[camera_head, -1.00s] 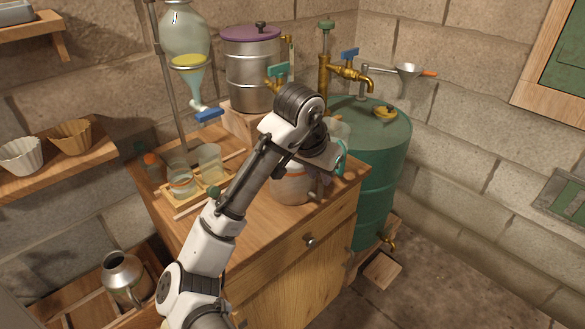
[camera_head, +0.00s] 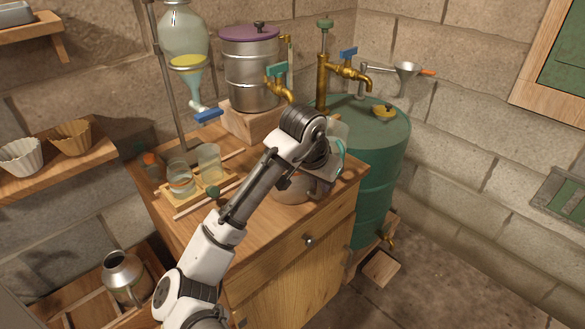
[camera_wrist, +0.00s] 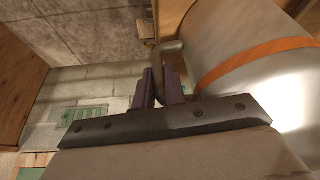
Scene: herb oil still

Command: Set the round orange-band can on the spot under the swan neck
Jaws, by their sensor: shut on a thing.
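The round orange-band can (camera_head: 290,190) stands on or just above the wooden cabinet top near its front right; my arm hides much of it, so I cannot tell whether it touches. In the wrist view its pale side and orange band (camera_wrist: 255,58) fill the upper right. My gripper (camera_wrist: 163,88) is shut on the can's grey handle, beside its body. In the head view my gripper (camera_head: 318,186) is partly hidden by my own wrist. A curved brass tap (camera_head: 350,75) rises over the green drum; I cannot tell if it is the swan neck.
A purple-lidded metal pot (camera_head: 250,68) stands on a wooden block at the back. A wooden rack (camera_head: 205,193) with glasses stands left of the can. A teal-handled clear vessel (camera_head: 341,150) is close behind my wrist. The green drum (camera_head: 375,150) stands to the right.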

